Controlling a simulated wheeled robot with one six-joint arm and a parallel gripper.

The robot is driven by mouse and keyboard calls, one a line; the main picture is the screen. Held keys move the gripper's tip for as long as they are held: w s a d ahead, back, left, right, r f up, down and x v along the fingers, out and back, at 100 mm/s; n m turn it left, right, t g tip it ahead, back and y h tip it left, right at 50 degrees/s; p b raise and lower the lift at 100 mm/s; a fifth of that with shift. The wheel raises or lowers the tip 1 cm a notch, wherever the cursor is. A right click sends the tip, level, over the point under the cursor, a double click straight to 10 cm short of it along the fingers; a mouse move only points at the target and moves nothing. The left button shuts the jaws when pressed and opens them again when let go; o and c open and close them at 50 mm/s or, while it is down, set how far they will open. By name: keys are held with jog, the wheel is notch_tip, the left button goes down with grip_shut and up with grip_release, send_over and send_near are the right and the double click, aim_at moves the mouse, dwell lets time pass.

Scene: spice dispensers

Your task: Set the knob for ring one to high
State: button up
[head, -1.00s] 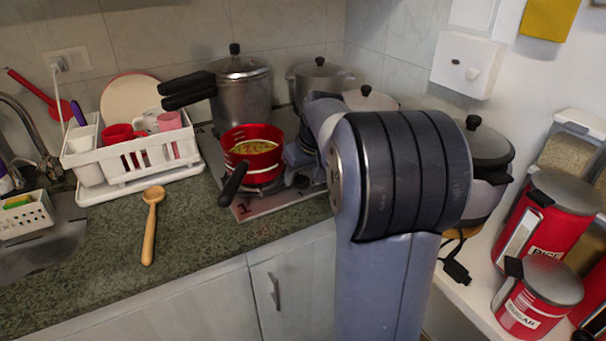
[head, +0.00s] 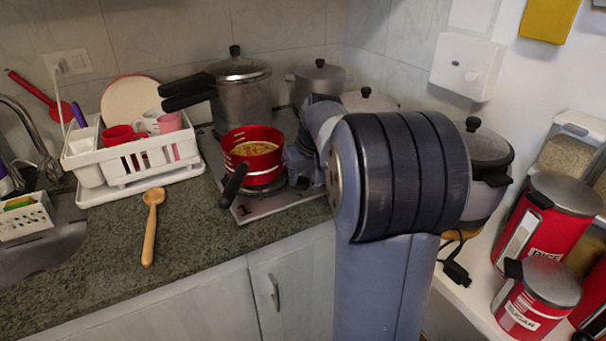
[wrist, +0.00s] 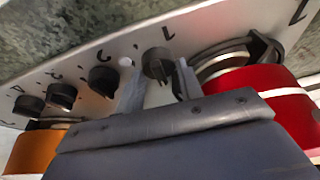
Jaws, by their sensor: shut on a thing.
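The knob for ring one (wrist: 158,62) is dark and sits on the grey hob panel below a printed 1 in the wrist view. My gripper (wrist: 157,82) has one finger on each side of this knob and is shut on it. The fingers hide part of the knob, and its exact setting cannot be read. The hob's front edge (head: 290,207) shows in the head view. There the gripper is beside the red pot, and the knob is hidden by my arm.
Several other dark knobs, such as this one (wrist: 103,80), line the panel to the left. The red pot (wrist: 285,95) is close on the right; its handle (head: 233,186) reaches past the hob's front. A wooden spoon (head: 150,228) lies on the counter.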

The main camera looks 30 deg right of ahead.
jog(key=shift+a+m+h+p, duration=0.1)
jog(key=shift+m+h+p, duration=0.45)
jog(key=shift+m, duration=0.65)
jog(key=o, duration=1)
jog(key=shift+r, duration=0.1)
jog(key=p+v, duration=0.1)
jog(key=v, duration=0.9)
jog(key=shift+s+r, duration=0.2)
jog(key=shift+r, duration=0.1)
